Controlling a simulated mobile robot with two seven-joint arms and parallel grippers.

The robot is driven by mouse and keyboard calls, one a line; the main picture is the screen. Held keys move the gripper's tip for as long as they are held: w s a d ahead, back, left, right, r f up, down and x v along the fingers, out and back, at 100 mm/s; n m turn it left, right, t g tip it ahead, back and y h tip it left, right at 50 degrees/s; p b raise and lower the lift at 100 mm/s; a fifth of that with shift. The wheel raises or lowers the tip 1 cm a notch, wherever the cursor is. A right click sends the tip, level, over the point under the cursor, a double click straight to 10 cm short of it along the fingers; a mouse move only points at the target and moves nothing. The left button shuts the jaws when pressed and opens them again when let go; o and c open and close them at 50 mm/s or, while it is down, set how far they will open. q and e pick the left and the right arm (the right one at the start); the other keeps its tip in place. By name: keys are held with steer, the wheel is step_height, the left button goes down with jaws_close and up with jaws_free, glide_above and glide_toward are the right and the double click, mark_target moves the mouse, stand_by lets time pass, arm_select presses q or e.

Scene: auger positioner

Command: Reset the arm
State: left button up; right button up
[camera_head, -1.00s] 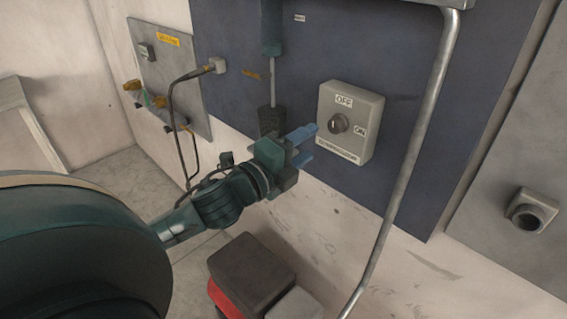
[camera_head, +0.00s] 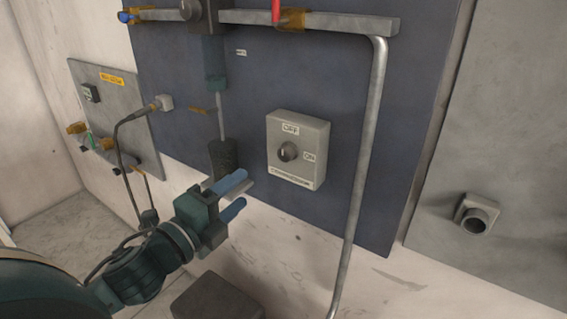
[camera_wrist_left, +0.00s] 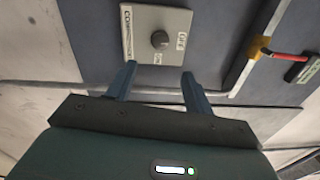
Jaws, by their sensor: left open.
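My left gripper (camera_head: 238,194) is open and empty, its blue fingers pointing right toward the wall panel. It is below and left of a grey switch box (camera_head: 312,150) with a round dark knob (camera_head: 288,151) and OFF and ON labels. The knob's slot looks close to upright, near the OFF label. In the left wrist view, the open fingers (camera_wrist_left: 160,85) lie below the box (camera_wrist_left: 155,20) and its knob (camera_wrist_left: 160,39), apart from them. A dark cylinder on a rod (camera_head: 223,157) hangs just above the gripper in the head view. My right gripper is not in view.
A grey pipe (camera_head: 366,170) runs down right of the box. A horizontal bar (camera_head: 345,23) with a red handle (camera_head: 276,10) is above. A pipe stub (camera_head: 474,219) sits on the right panel. A cable (camera_head: 118,150) hangs at the left. A dark box (camera_head: 217,298) is below.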

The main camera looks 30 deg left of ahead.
arm_select(q)
step_height(320, 180, down, 18)
steer(key=s+d+n+g, duration=0.3)
steer(key=n+g, duration=0.1)
steer(key=n, duration=0.6)
steer(key=s+d+f+n+g, duration=0.1)
steer(key=s+d+f+n, duration=0.2)
steer(key=d+f+n, duration=0.1)
steer(key=s+d+f+n+g, duration=0.2)
steer(key=s+d+f+n, duration=0.2)
steer(key=d+f, duration=0.3)
steer(key=shift+f+g+h, duration=0.3)
steer(key=shift+f+h, duration=0.1)
steer(key=shift+f, duration=0.5)
steer(key=shift+w+a, duration=0.1)
steer(key=shift+a, duration=0.05)
